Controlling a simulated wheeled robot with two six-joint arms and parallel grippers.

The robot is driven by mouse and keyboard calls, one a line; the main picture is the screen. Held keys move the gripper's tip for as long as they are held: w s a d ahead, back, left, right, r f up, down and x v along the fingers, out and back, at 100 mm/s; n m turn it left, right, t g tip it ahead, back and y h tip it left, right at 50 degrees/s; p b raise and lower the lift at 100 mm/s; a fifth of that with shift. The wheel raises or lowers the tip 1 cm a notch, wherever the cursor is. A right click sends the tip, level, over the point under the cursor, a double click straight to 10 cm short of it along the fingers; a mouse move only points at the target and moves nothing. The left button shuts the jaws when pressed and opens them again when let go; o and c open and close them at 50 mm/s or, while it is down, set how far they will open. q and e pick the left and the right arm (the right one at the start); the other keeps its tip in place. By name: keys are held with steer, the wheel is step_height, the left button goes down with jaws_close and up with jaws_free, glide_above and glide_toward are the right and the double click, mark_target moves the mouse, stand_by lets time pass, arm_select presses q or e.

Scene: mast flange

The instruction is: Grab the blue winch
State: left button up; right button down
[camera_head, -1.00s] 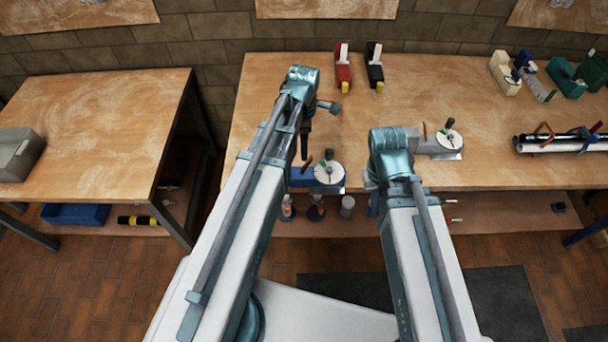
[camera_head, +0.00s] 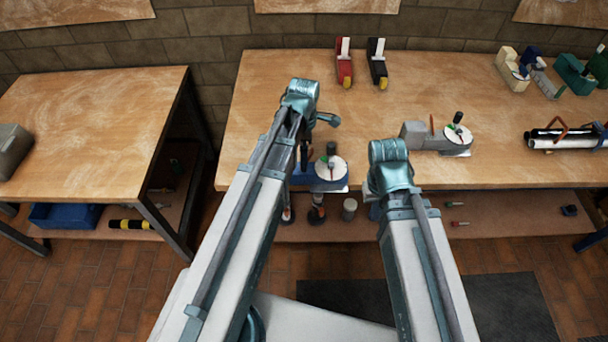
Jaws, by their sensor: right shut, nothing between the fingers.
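The blue winch (camera_head: 308,174) stands near the front edge of the main workbench (camera_head: 300,115). It has a white dial-like disc and a dark knob; its left part is partly hidden by my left arm. My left gripper (camera_head: 304,155) shows as a narrow dark shape hanging below its wrist, close to the winch's left end. I cannot tell whether they touch. My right gripper (camera_head: 373,210) is mostly hidden behind its own wrist, in front of the bench edge and right of the blue winch. It is shut and empty.
A grey winch (camera_head: 415,134) stands to the right. Red (camera_head: 344,66) and black (camera_head: 377,66) devices stand at the back, with several more at back right. Tubes (camera_head: 565,140) lie at the right. A lower shelf (camera_head: 500,215) holds small items. Another table (camera_head: 90,120) stands left.

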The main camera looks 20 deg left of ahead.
mark_target(317, 176)
arm_select(q)
steer(key=shift+s+a+f+b, duration=0.1)
steer(key=shift+f+b, duration=1.25)
steer(key=shift+s+f+b, duration=0.1)
steer(key=shift+f+b, duration=1.2)
steer(key=shift+f, duration=0.05)
steer(key=shift+r, duration=0.15)
steer(key=shift+c, duration=0.3)
jaws_close()
